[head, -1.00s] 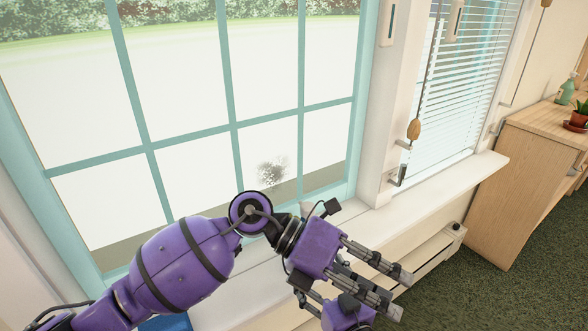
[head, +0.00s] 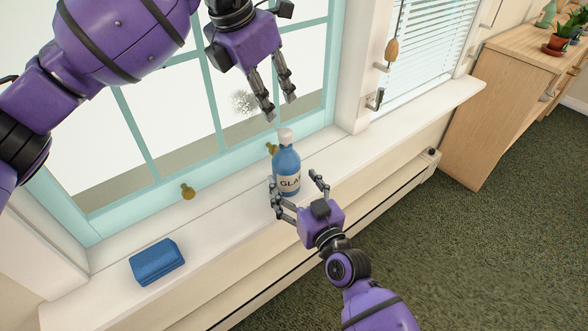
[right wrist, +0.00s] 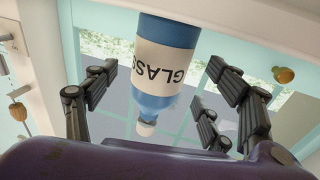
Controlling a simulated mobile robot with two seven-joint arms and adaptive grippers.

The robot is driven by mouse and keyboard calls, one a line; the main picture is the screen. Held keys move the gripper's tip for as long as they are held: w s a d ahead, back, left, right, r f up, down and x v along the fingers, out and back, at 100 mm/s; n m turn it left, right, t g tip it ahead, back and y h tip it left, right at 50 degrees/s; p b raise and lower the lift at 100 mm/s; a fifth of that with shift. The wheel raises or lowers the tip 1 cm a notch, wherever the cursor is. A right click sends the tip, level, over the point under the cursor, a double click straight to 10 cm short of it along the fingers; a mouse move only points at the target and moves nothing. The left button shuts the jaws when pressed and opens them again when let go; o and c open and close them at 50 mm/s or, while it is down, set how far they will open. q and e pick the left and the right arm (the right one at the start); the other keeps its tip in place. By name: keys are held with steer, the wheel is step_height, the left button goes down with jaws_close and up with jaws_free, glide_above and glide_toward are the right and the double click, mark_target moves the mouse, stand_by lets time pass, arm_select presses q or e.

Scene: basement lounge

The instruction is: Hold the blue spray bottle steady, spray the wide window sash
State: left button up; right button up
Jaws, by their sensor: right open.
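The blue spray bottle (head: 286,163), with a white cap and a pale label, stands upright on the sill. My right gripper (head: 294,190) is open in front of it, its fingers spread to either side. The right wrist view shows the bottle (right wrist: 168,62) upside down between the apart fingers (right wrist: 165,110); contact cannot be told. My left gripper (head: 278,110) is open and empty, pointing down above the bottle's cap. The wide window sash (head: 135,193) has a teal frame, two brass knobs and a dark smudge (head: 243,101) on its glass, left of my left gripper.
A folded blue cloth (head: 157,262) lies on the white window sill (head: 215,215), left of the bottle. A radiator runs below the sill. A narrower window with blinds (head: 435,50) and a wooden cabinet (head: 500,110) with plants stand at right. The sill's right part is clear.

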steer(key=shift+x, duration=2.25)
arm_select(q)
steer(key=shift+c, duration=0.3)
arm_select(e)
steer(key=c, duration=1.9)
arm_select(q)
jaws_close()
steer(key=shift+f, duration=0.1)
